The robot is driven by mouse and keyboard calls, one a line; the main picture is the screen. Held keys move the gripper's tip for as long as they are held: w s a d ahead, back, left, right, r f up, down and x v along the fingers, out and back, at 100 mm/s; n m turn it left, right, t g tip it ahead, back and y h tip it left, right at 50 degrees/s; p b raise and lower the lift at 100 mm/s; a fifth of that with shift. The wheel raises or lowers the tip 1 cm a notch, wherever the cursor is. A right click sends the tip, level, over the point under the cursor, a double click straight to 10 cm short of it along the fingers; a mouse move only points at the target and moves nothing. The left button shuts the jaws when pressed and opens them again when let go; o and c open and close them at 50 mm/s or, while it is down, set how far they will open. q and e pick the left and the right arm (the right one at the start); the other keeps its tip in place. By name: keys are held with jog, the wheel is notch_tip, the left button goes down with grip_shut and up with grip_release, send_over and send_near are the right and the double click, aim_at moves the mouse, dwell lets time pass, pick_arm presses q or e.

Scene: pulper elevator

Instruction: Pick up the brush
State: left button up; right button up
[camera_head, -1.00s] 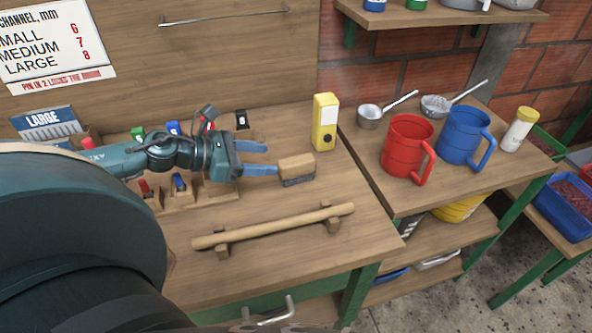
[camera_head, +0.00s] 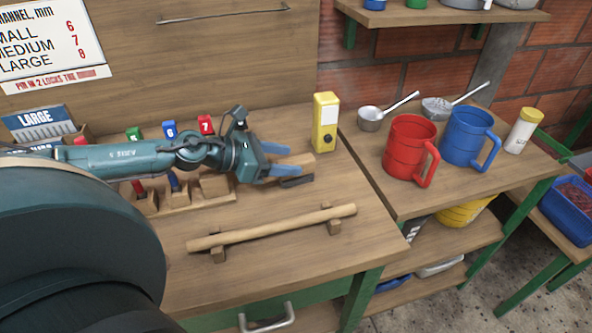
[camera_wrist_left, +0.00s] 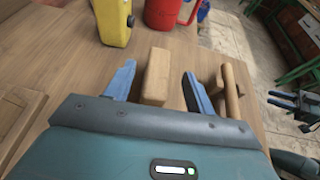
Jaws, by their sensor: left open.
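The brush has a wooden block body (camera_head: 304,163) and a dark bristle side (camera_head: 297,182). It lies on the workbench (camera_head: 290,260), and in the head view my fingers partly cover it. My left gripper (camera_head: 286,165) is open around it, with blue fingers. In the left wrist view the brush block (camera_wrist_left: 157,76) lies between the two spread fingers of the left gripper (camera_wrist_left: 157,88), nearer the left finger, with a gap to the right one.
A wooden rod (camera_head: 270,228) rests on two small blocks in front of the gripper. A yellow device (camera_head: 325,122) stands behind the brush. Red (camera_head: 409,148) and blue (camera_head: 465,137) mugs stand on the right bench. Coloured tools fill a wooden rack (camera_head: 190,203) beneath my arm.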

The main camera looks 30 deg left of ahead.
aim_at(299, 159)
pick_arm(q)
jog(key=shift+p+x, duration=0.65)
jog(key=shift+x, duration=0.4)
jog(key=shift+w+d+f, duration=0.2)
jog(key=shift+w, duration=0.4)
jog(key=shift+w+d+f, duration=0.1)
jog(key=shift+f, duration=0.1)
pick_arm(e)
jog(key=shift+d+r+n, duration=0.2)
jog(key=shift+r+n, duration=0.1)
jog(key=shift+r, duration=0.1)
jog(key=shift+s, duration=0.1)
pick_arm(q)
jog(key=c, duration=1.1)
pick_arm(e)
jog(key=shift+a+r, duration=0.1)
jog(key=shift+r, duration=0.15)
pick_arm(q)
jog(key=shift+r+p, duration=0.2)
jog(key=shift+p, duration=0.1)
